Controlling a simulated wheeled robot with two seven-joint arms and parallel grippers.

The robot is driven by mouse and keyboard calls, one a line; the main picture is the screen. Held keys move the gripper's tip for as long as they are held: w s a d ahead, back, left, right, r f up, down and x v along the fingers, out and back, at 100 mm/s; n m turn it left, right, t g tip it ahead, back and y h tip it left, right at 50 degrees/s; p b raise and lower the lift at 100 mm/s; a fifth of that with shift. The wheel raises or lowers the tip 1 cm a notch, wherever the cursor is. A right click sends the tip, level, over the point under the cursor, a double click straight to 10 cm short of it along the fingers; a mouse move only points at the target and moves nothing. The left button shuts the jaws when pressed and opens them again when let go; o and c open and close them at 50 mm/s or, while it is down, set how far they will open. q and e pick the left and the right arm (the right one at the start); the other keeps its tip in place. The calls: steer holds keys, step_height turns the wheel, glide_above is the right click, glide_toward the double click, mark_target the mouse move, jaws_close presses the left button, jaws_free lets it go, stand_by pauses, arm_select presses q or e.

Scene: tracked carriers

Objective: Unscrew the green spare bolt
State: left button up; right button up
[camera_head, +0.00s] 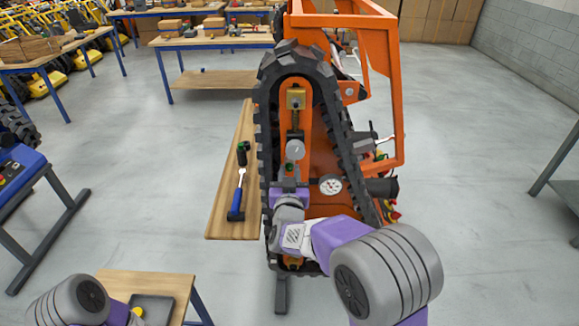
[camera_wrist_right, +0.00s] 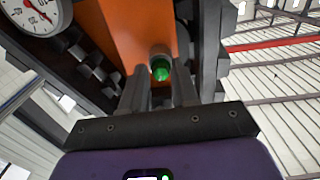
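The green spare bolt (camera_head: 289,166) is a small green head on the tracked carrier (camera_head: 320,143), inside the loop of the black track. In the right wrist view the bolt (camera_wrist_right: 160,70) sits in a grey collar in front of an orange panel. My right gripper (camera_head: 288,182) is at the carrier, just below the bolt. In the wrist view its two dark fingers (camera_wrist_right: 160,88) are apart, with the green head between or just beyond their tips. Contact with the bolt cannot be made out. My left arm is low at the left, its gripper out of view.
A round gauge (camera_head: 330,184) is right of the bolt. The black track (camera_head: 266,115) surrounds the work area closely. A blue-handled tool (camera_head: 237,200) lies on a wooden board (camera_head: 223,213) left of the carrier. A small wooden table (camera_head: 165,282) with a dark tray stands lower left.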

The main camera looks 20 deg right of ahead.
jaws_close()
steer(key=n+p, duration=0.1)
steer(key=p, duration=0.1)
steer(key=n+p, duration=0.3)
steer(key=n, duration=0.1)
steer(key=shift+r+p, duration=0.25)
steer(key=shift+p, duration=0.15)
steer(key=shift+f+n, duration=0.1)
steer(key=shift+n, duration=0.5)
steer(key=shift+f, duration=0.15)
steer(key=shift+s+n+p, duration=0.15)
steer(key=shift+n+p, duration=0.55)
steer(key=shift+n, duration=0.3)
